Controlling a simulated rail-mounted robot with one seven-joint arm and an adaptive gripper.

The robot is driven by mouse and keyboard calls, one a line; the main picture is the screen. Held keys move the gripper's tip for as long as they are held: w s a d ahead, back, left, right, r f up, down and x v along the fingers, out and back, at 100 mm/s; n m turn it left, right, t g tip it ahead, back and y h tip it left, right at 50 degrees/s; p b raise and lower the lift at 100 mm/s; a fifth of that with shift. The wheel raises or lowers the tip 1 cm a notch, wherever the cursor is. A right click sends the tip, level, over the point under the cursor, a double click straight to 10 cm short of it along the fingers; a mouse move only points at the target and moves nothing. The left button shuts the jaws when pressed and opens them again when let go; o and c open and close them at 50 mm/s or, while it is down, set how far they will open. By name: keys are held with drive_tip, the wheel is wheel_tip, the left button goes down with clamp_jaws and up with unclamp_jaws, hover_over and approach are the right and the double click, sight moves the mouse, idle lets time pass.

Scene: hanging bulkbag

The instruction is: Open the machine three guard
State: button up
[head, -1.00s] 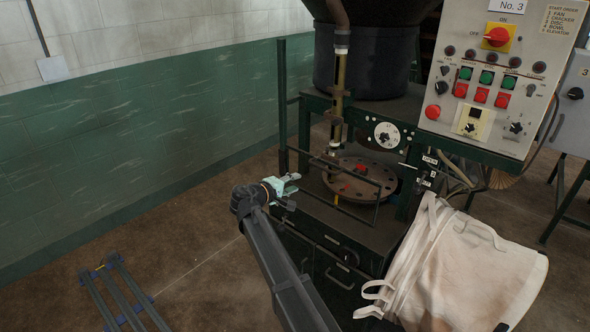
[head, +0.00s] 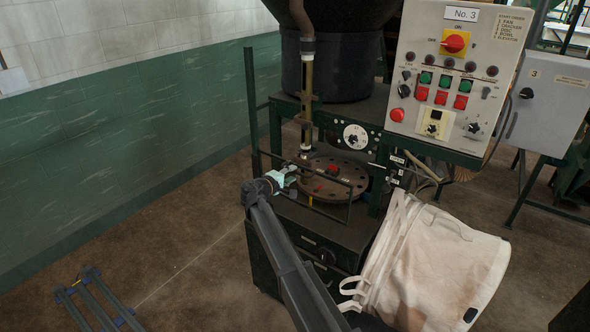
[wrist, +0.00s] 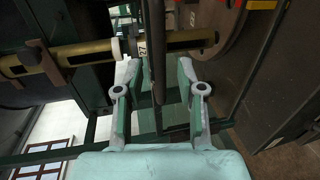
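The machine three guard (head: 350,204) is a thin dark bar frame standing in front of the round brown disc (head: 345,178) with a red centre. My gripper (head: 292,170), with pale teal fingers, is at the left end of the guard in the head view. In the wrist view my gripper (wrist: 159,80) is open, with its two fingers apart. A dark guard bar (wrist: 157,50) runs between the fingers, with gaps visible on both sides. I cannot tell how deep the bar sits between them.
The control panel labelled No. 3 (head: 455,75) is above right of the disc. A white bulk bag (head: 430,265) hangs at the front right. A brass-coloured upright tube (head: 306,95) stands behind my gripper. The floor to the left is mostly clear, with a blue-grey rail frame (head: 95,305).

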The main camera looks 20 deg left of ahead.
sight(294, 172)
drive_tip(key=shift+p+x, duration=0.4)
drive_tip(key=shift+x, duration=1.25)
clamp_jaws()
wheel_tip(294, 172, up, 39)
drive_tip(key=b, duration=0.1)
